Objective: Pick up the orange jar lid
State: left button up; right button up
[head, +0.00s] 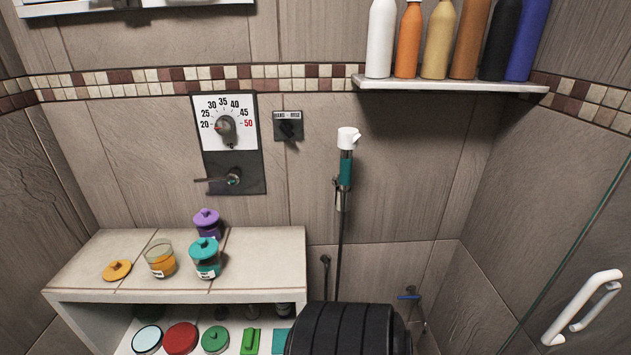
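The orange jar lid (117,270) lies flat, knob up, on the left part of the tiled bench top (278,265) in the head view. An open glass jar with orange contents (160,260) stands just to its right, apart from it. A jar with a teal lid (205,258) and, behind it, a jar with a purple lid (207,222) stand further right, both closed. Neither of my grippers shows in this view.
Below the bench top, a shelf holds a red round item (180,338), a green lid (215,340) and other things. A wall shelf (450,84) carries several bottles. A hand shower (346,165) hangs on the wall. A white door handle (580,310) is at right.

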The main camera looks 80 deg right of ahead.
aim_at(116, 269)
jog(key=z, duration=1.25)
